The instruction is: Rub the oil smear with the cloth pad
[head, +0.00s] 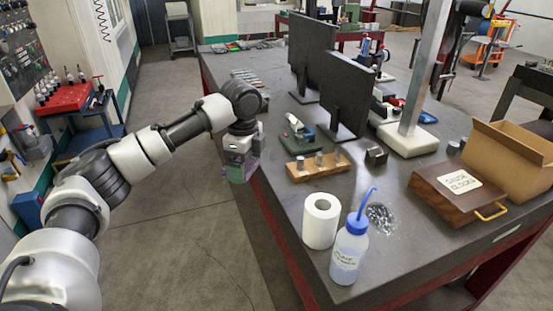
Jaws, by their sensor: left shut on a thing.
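My left gripper (241,172) points down beside the left edge of the dark workbench (300,192), seen against the floor. It is shut on a small greyish-purple thing that looks like the cloth pad (243,169); the fingers partly hide it. I cannot make out an oil smear for certain. A dark, speckled, shiny patch (381,218) lies on the bench right of the blue-capped bottle; it looks more like metal shavings. My right gripper is not in view.
A paper roll (321,220) and a wash bottle (350,246) stand near the front edge. Behind are a wooden block with metal pegs (318,164), two dark upright plates (350,92) and a white-based stand (408,139). A brown box (458,191) and open carton (508,160) stand right.

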